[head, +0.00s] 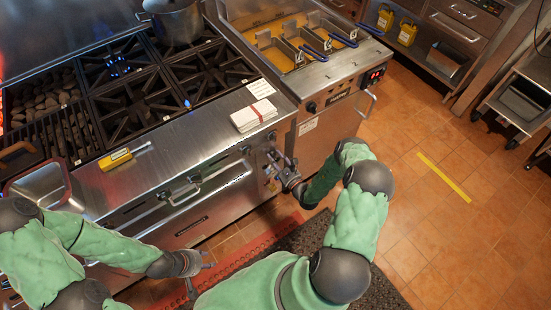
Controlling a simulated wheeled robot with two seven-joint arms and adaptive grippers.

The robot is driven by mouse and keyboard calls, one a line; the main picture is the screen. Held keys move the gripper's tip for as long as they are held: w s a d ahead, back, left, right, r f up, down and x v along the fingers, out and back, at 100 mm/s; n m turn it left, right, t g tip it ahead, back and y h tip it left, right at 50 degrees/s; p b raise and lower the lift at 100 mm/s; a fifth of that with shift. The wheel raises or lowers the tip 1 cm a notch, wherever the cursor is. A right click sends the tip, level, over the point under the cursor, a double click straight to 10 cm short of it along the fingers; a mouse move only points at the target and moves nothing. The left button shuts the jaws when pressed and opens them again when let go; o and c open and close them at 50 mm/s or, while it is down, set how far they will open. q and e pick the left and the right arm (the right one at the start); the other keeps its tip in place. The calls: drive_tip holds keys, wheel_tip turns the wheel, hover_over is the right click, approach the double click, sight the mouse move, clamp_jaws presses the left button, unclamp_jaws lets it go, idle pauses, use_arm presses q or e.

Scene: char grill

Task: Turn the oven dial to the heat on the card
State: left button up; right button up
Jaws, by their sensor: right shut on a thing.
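The steel oven front (205,212) runs below the range top, with a handle across its door. My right gripper (274,170) is at the right end of this front, shut on a dial there; the fingers hide most of the dial and its setting. More small dials (272,138) sit just above it on the same panel. A white printed card (261,89) lies on the counter near the fryer; its print is too small to read. My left gripper (203,268) is open and empty in front of the oven, low and to the left, apart from the door.
A folded white cloth stack with a red stripe (254,115) lies on the counter edge above the dials. A yellow thermometer (115,159) lies at left. Burners (130,105) and a pot (175,22) are behind. The fryer (330,75) stands right. Tiled floor at right is clear.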

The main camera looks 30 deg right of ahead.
drive_tip(key=n, duration=0.4)
drive_tip(key=shift+w+d+r+n, duration=0.1)
drive_tip(key=shift+w+r+n, duration=0.05)
drive_tip(key=shift+r+n, duration=0.15)
drive_tip(key=n, duration=0.4)
drive_tip(key=shift+n+p, duration=0.3)
drive_tip(key=shift+p, duration=0.1)
drive_tip(key=n, duration=0.4)
drive_tip(key=shift+a+f, duration=0.15)
drive_tip(key=shift+a, duration=0.05)
drive_tip(key=shift+c, duration=0.2)
drive_tip(key=shift+a+f+n, duration=0.1)
drive_tip(key=shift+f+n, duration=0.05)
drive_tip(key=shift+n, duration=1.25)
drive_tip(key=shift+a+f, duration=0.1)
drive_tip(key=shift+a, duration=0.05)
drive_tip(key=o, duration=1.2)
drive_tip(key=shift+c, duration=0.2)
